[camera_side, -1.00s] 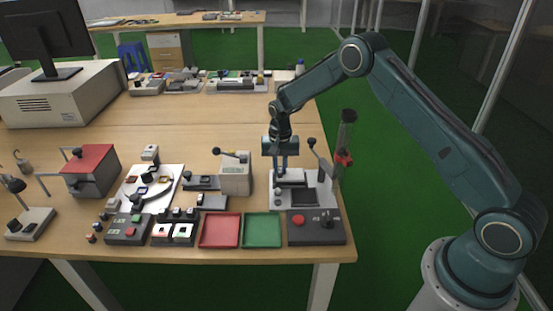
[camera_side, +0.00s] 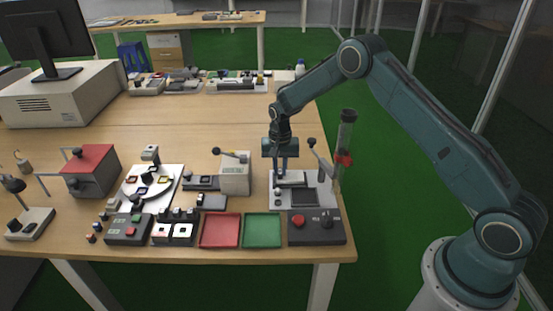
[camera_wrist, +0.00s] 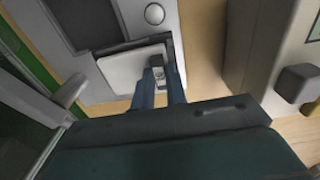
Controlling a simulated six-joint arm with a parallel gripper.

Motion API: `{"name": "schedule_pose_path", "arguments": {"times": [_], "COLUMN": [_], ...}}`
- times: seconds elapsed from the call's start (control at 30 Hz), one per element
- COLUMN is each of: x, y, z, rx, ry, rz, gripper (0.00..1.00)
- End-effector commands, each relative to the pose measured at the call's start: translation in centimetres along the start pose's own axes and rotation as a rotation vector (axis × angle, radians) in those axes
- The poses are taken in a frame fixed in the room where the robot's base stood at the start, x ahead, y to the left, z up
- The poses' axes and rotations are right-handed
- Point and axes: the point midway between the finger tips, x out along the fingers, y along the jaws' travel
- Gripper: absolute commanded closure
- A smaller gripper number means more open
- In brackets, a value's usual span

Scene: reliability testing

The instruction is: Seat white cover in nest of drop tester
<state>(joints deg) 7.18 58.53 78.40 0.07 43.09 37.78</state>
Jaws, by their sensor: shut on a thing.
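My gripper (camera_side: 281,170) points down over the back of a pale fixture plate (camera_side: 278,203) near the table's right edge. In the wrist view its blue fingers (camera_wrist: 163,88) are close together at the edge of the white cover (camera_wrist: 128,75) and shut on it. The cover is a flat, pale square piece. It lies over a dark-framed nest (camera_wrist: 168,44), looking slightly askew to the frame, with dark strips showing along its far and right edges. Whether it is fully down cannot be told. In the side view the fingers and fixture partly hide the cover.
A black-knobbed lever (camera_side: 319,158) and a clear tube with a red collar (camera_side: 345,140) stand close right of my gripper. A grey box with a lever (camera_side: 236,176) stands to the left. Red (camera_side: 220,230) and green (camera_side: 262,230) trays and a control box (camera_side: 316,232) lie in front.

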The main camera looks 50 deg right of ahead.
Motion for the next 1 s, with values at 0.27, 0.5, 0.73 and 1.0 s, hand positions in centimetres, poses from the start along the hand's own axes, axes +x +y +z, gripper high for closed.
{"name": "schedule_pose_path", "arguments": {"times": [0.27, 0.5, 0.73, 1.0], "x": [0.32, 0.50, 0.51, 0.50], "y": [0.00, 0.00, 0.00, 0.00], "z": [0.00, 0.00, 0.00, 0.01], "rx": [0.000, 0.000, 0.000, 0.000], "ry": [0.000, 0.000, 0.000, 0.000], "rz": [0.000, 0.000, 0.000, 0.000], "gripper": [1.00, 1.00, 1.00, 0.61]}}
